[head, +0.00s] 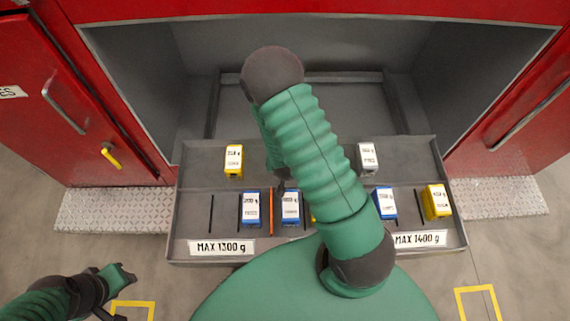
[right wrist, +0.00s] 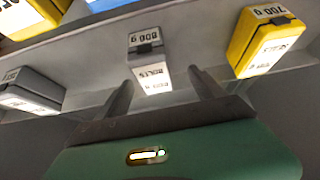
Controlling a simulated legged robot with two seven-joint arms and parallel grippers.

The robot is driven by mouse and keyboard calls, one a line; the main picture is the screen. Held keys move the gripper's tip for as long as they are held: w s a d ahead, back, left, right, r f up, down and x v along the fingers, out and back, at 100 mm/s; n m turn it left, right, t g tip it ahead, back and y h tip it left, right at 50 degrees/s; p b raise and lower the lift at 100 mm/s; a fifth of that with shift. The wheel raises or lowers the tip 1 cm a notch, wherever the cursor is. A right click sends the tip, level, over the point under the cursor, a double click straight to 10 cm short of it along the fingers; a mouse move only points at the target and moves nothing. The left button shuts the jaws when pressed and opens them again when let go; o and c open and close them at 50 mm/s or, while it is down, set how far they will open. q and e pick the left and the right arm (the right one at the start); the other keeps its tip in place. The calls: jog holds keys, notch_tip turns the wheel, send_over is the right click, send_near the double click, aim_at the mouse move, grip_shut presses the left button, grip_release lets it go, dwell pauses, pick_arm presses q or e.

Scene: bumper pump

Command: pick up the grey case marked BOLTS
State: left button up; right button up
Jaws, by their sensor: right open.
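The grey case marked BOLTS (right wrist: 151,65) shows upside down in the right wrist view, with a white label and a dark top. It stands just beyond the fingertips of my right gripper (right wrist: 164,88), roughly centred between them. The fingers are open, and I see no contact. In the head view my right arm hides this case. My left gripper (head: 122,278) is at the lower left of the head view, away from the tray; its jaw opening is unclear.
A yellow case (right wrist: 263,42) and another grey case (right wrist: 30,92) flank it. The grey tray (head: 320,250) holds several yellow and blue cases (head: 251,208) in its front row, with thin dividers. Red cabinet doors (head: 70,90) stand open on both sides.

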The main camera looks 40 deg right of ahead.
jog(key=d+f, duration=0.1)
jog(key=f, duration=0.1)
jog(key=w+d+f, duration=0.1)
jog(key=w+d+f+p, duration=0.1)
jog(key=d+f, duration=0.1)
jog(key=shift+f, duration=0.3)
jog(key=shift+a+r, duration=0.1)
jog(key=shift+a, duration=0.25)
jog(key=shift+a+r, duration=0.2)
jog(key=shift+a, duration=0.2)
jog(key=c, duration=0.4)
jog(key=shift+c, duration=1.2)
jog(key=shift+s+d+f, duration=0.1)
jog(key=shift+d+f, duration=0.05)
jog(key=shift+d, duration=0.3)
jog(key=c, duration=0.9)
grip_shut()
pick_arm(q)
jog(key=shift+s+d+r, duration=0.15)
jog(key=shift+d+r, duration=0.55)
jog(key=shift+r, duration=0.05)
pick_arm(e)
jog(key=shift+a, duration=0.15)
